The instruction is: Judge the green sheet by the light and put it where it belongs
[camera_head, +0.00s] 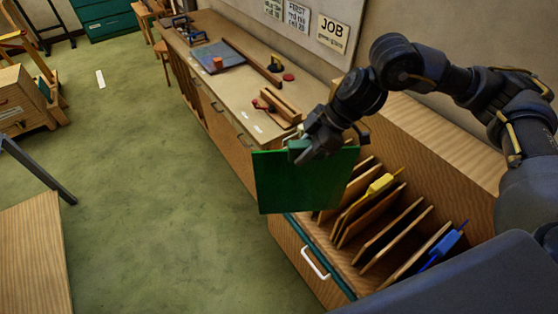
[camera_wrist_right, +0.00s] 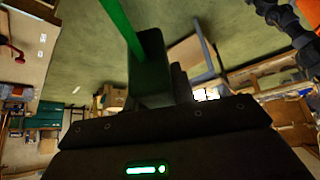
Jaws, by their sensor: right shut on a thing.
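The green sheet (camera_head: 300,185) is a flat dark green rectangle in the head view. It hangs upright in front of the open drawer's left part. My right gripper (camera_head: 312,148) is shut on its top edge. In the right wrist view the green sheet (camera_wrist_right: 120,22) shows edge-on as a bright green strip at the dark finger (camera_wrist_right: 150,70) of that gripper. The open drawer (camera_head: 340,270) holds several wooden dividers. A yellow piece (camera_head: 381,184) and a blue piece (camera_head: 447,243) stand between them. The sheet hides the drawer's far left corner. My left gripper is not in view.
A long workbench (camera_head: 240,100) runs along the wall, with a blue board (camera_head: 216,56), a red-brown block (camera_head: 218,64) and wooden tools on it. A JOB card (camera_head: 332,33) hangs on the wall board. The green floor left of the bench is mostly clear.

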